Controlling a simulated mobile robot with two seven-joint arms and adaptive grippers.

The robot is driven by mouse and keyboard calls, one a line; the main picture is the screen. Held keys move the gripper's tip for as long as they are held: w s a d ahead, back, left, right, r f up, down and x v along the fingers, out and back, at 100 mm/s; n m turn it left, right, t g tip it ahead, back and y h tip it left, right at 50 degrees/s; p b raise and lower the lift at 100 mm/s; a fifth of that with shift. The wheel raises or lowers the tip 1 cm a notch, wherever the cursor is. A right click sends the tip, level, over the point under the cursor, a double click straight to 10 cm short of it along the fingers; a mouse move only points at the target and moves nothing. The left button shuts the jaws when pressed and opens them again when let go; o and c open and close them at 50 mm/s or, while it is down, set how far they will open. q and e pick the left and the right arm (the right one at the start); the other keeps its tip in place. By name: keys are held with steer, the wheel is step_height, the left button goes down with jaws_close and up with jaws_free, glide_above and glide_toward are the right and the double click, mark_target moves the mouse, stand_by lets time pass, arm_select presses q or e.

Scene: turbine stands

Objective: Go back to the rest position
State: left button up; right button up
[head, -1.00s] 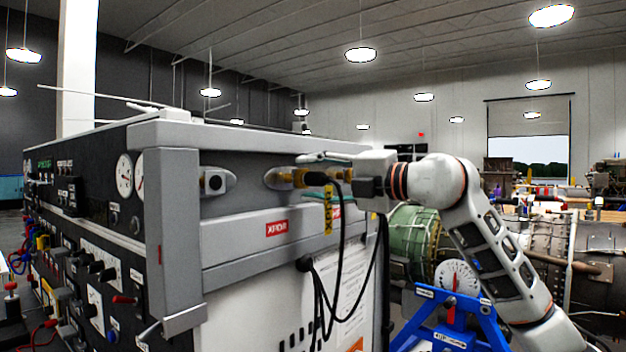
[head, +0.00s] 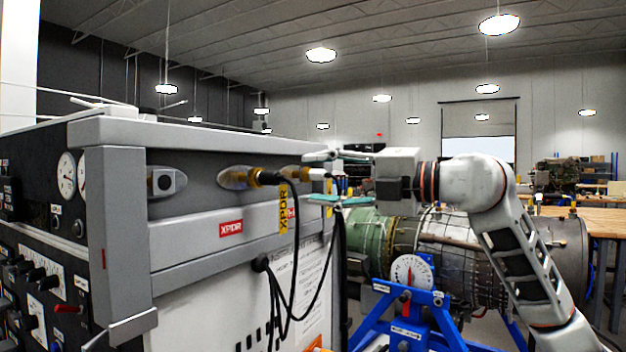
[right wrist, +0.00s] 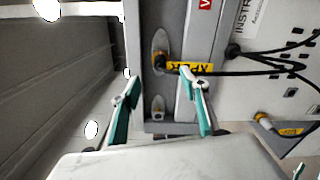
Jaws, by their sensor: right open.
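My right gripper (head: 318,178) is open and empty in the head view, its two teal-padded fingers pointing left beside the front of the grey cabinet (head: 122,230). The yellow-collared black cable plug (head: 262,177) sits in a socket on the cabinet, left of the fingertips and apart from them. In the right wrist view, the open fingers (right wrist: 160,84) show with the cabinet's sockets beyond, and the plug (right wrist: 160,64) has its yellow tag beside it. Another socket (right wrist: 157,108) lies between the fingers in that picture. My left gripper is not in view.
A blue stand (head: 420,325) with a round dial (head: 411,273) and a green-and-metal turbine (head: 450,245) stand behind and below my right arm. Black cables (head: 300,310) hang along the cabinet face. A wooden table (head: 585,220) is at far right.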

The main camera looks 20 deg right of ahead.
stand_by(0.3)
steer(key=s+a+f+n+g+y, duration=0.15)
steer(key=a+f+y, duration=0.3)
steer(key=f, duration=0.45)
steer(key=w+a+f+m+g+y, duration=0.1)
steer(key=a+f+g+y, duration=0.2)
steer(key=a+f, duration=0.45)
steer(key=s+d+f+m+t+h, duration=0.1)
steer(key=d+f+m+t+h, duration=0.3)
steer(key=f+m, duration=0.65)
steer(key=d+f+m+t+h, duration=0.1)
steer(key=f+m+t+h, duration=0.35)
steer(key=f, duration=1.05)
steer(key=s+d+f+m+g+h, duration=0.1)
steer(key=s+f+m+h, duration=0.25)
steer(key=f, duration=0.75)
steer(key=s+d+f+m+g+h, duration=0.1)
steer(key=s+d+f+m+h, duration=0.25)
steer(key=f, duration=0.75)
steer(key=s+a+f+m+g, duration=0.2)
steer(key=s+f+g, duration=0.3)
steer(key=s+f, duration=0.9)
steer(key=s+a, duration=0.1)
steer(key=s, duration=0.1)
steer(key=shift+s+f+g, duration=0.3)
